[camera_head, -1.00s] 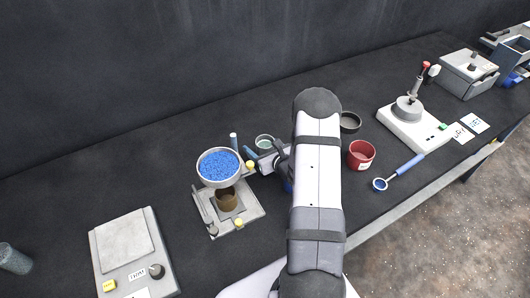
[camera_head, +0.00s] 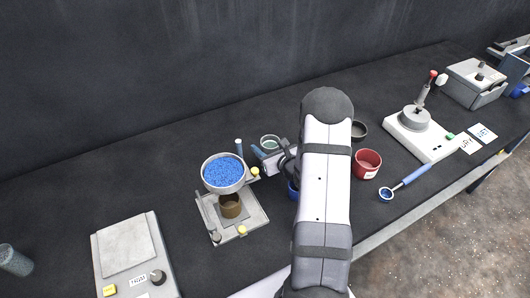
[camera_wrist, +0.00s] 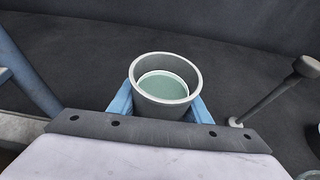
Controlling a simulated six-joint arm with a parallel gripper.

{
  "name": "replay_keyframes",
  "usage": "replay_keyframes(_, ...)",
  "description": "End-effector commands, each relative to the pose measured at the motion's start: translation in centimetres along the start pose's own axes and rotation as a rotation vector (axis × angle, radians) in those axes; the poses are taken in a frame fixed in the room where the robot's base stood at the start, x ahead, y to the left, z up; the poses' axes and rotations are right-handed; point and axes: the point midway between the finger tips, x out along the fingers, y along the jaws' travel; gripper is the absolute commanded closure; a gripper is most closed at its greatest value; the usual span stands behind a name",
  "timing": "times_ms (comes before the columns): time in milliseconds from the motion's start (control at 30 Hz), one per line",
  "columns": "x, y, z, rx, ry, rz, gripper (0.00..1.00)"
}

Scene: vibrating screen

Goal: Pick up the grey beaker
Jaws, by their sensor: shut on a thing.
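The grey beaker (camera_wrist: 166,88) is upright in the wrist view, a round cup with a pale green inside. My gripper (camera_wrist: 165,104) has its blue fingers on either side of the beaker and is shut on it. In the head view the beaker (camera_head: 270,142) shows as a small rim just beyond the gripper (camera_head: 260,152), behind the screen stand. My arm covers part of the area to its right. I cannot tell whether the beaker's base touches the table.
A pan of blue granules (camera_head: 223,173) on a stand is close to the left of the gripper. A red cup (camera_head: 366,163), a dark dish (camera_head: 358,130) and a blue-handled scoop (camera_head: 405,181) lie to the right of my arm. A scale (camera_head: 128,246) sits at the left.

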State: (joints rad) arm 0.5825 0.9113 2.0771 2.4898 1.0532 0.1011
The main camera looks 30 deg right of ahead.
Motion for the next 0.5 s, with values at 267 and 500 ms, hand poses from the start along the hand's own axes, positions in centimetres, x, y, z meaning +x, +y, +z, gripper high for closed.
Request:
replay_keyframes(267,-1.4,-0.1,3.8,-0.004,-0.007,-0.001,0.85)
replay_keyframes(500,-2.3,0.0,5.8,-0.002,-0.005,0.000,0.85)
